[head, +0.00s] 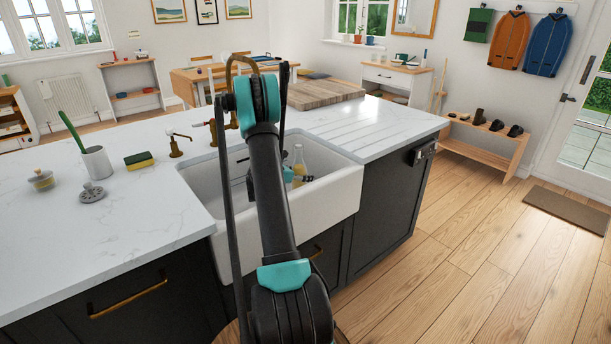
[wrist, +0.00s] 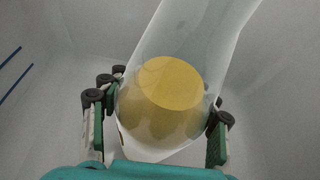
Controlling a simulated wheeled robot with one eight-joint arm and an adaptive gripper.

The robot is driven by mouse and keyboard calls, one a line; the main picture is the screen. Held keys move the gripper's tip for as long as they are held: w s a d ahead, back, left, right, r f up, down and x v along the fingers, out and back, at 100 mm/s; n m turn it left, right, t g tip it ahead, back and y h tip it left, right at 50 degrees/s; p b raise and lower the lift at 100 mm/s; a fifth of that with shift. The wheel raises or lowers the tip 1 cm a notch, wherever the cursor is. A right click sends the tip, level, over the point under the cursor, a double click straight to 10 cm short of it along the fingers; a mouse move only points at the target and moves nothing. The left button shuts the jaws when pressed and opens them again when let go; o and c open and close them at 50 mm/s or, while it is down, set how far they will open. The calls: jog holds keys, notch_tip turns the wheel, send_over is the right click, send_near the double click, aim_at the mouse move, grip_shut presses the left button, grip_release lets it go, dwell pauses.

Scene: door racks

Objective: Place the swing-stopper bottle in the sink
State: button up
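The swing-stopper bottle (head: 299,160) is clear glass with yellow liquid low inside. In the head view it shows inside the white sink (head: 335,199), roughly upright, with its lower part partly hidden by my gripper (head: 298,181). In the wrist view the bottle (wrist: 170,100) lies between the two fingers of my gripper (wrist: 160,128), its neck running to the upper right. The fingers are close to both sides of the glass; whether they press on it is unclear. Whether the bottle's base touches the sink floor is hidden. The stopper is not clear.
A brass tap (head: 176,146) stands behind the sink. A sponge (head: 139,160), a white cup with a green-handled brush (head: 97,161) and small metal items (head: 92,193) are on the left counter. A wooden board (head: 325,93) lies beyond the sink. Grey sink walls surround my gripper.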

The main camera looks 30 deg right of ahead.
jog(key=o, duration=0.4)
jog(key=shift+r, duration=0.15)
jog(key=v, duration=1.2)
